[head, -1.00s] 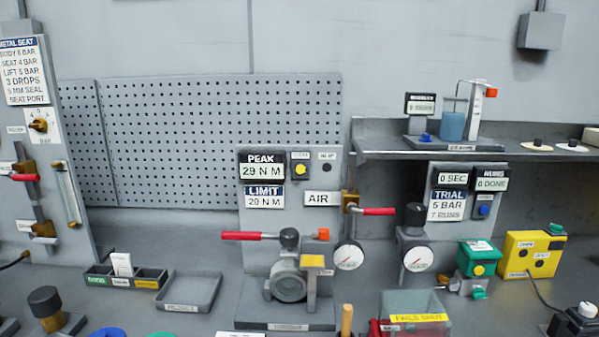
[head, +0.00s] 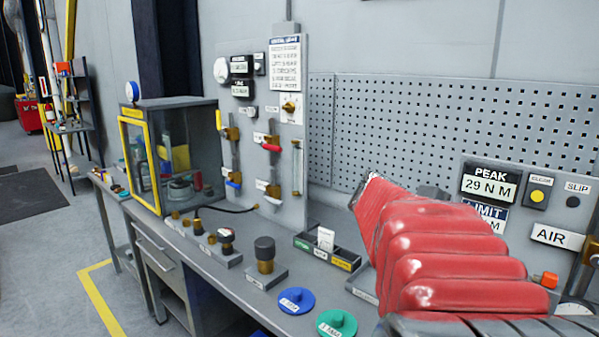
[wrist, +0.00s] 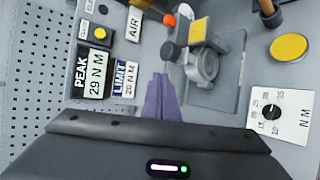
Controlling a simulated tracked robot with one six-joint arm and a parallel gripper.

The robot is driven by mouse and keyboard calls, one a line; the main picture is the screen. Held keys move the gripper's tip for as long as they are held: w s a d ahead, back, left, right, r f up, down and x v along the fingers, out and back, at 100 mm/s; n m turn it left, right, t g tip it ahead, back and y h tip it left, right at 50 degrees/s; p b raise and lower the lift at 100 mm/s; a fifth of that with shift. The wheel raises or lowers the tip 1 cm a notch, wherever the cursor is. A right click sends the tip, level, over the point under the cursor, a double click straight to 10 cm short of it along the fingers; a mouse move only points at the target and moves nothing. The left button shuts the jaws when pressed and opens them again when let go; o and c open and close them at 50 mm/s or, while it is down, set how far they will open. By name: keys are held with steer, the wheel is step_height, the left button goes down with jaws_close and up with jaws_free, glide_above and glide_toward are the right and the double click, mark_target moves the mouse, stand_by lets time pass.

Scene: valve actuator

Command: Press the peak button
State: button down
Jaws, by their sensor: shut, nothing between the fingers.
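The PEAK display (head: 489,184) reads 29 N M and stands on a grey panel at the right of the head view. A yellow round button (head: 537,196) on a small plate marked CLEAR sits just right of it. In the wrist view, the PEAK display (wrist: 91,74) and the yellow button (wrist: 99,33) are at upper left, seen turned sideways. My gripper (wrist: 163,77) shows there as purple fingers, shut and empty, pointing toward the valve body. The fingers are apart from the button, which lies up and to their left. In the head view my red sleeved arm hides the gripper.
The LIMIT display (wrist: 124,78) and AIR label (wrist: 133,24) are near the button. The valve (wrist: 203,66) with its yellow bracket stands ahead of the fingers. A torque dial (wrist: 272,112) and yellow disc (wrist: 288,46) lie to the right. A parts tray (head: 312,244) stands on the bench.

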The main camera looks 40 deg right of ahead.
mark_target(531, 198)
steer(key=s+d+r+g+h, duration=0.1)
steer(key=s+d+r+g, duration=0.3)
steer(key=s+d, duration=0.5)
steer(key=d+r, duration=0.1)
steer(key=d, duration=0.1)
steer(key=shift+d+r+h, duration=0.15)
steer(key=shift+d+h, duration=0.15)
steer(key=shift+w+d, duration=0.1)
steer(key=shift+d, duration=0.05)
steer(key=shift+w+d, duration=0.3)
steer(key=shift+d, duration=1.1)
steer(key=shift+w+d, duration=0.35)
steer(key=shift+d, duration=1)
steer(key=shift+w+d, duration=0.3)
steer(key=shift+d, duration=1.1)
steer(key=shift+d, duration=0.1)
steer(key=shift+w+d, duration=0.1)
steer(key=shift+d, duration=0.2)
steer(key=shift+w+d, duration=0.15)
steer(key=shift+d, duration=0.4)
steer(key=shift+a, duration=0.2)
steer(key=shift+s+a, duration=0.25)
steer(key=shift+a, duration=0.55)
